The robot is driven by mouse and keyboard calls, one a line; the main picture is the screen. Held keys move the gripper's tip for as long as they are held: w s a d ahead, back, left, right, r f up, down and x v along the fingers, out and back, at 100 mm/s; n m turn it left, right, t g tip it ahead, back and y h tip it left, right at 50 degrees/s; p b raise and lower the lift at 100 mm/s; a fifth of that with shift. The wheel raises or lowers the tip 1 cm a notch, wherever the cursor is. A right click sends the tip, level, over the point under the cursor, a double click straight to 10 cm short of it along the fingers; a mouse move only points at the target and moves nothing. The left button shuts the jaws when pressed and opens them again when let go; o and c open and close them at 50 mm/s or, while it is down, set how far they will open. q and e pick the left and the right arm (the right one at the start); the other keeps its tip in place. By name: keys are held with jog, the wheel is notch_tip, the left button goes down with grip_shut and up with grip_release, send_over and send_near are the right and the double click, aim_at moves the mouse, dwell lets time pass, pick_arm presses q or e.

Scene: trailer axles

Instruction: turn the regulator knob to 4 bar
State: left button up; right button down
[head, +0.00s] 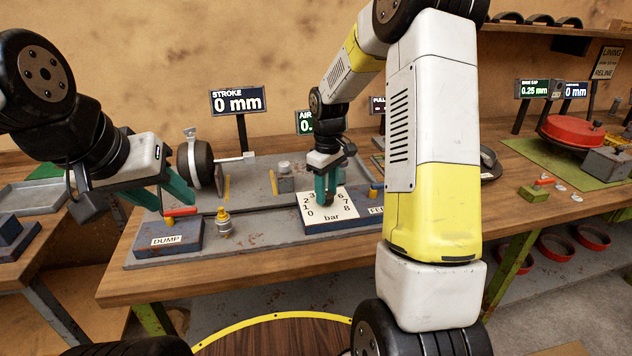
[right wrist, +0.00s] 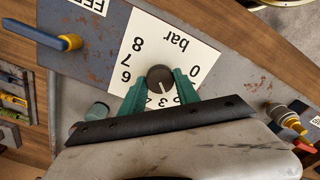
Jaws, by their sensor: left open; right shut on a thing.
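The regulator's white dial plate (head: 341,210) lies on a blue block (head: 350,225) on the bench, marked 0 to 8 and "bar". My right gripper (head: 326,190) points down at it. In the right wrist view the green fingers are shut on the dark round knob (right wrist: 160,78), one on each side. The knob's pale pointer line faces the low-middle numbers, around 3; the exact reading is unclear because the gripper hides part of the scale. The green AIR display (head: 305,122) is mostly hidden by my right arm. My left gripper (head: 178,196) is open and empty, above the DUMP block.
The DUMP block (head: 168,241) with a red lever and a brass fitting (head: 223,222) stand left of the dial. A blue lever (right wrist: 58,43) sits beside the dial plate. A STROKE display (head: 238,101) reads 0 mm. A red drum (head: 572,133) is at right.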

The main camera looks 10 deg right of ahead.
aim_at(327, 194)
jog(key=m, duration=0.4)
jog(key=shift+m, duration=0.3)
jog(key=m, duration=0.4)
jog(key=shift+m, duration=0.3)
jog(key=c, duration=0.9)
grip_release()
jog(key=shift+r, duration=3.95)
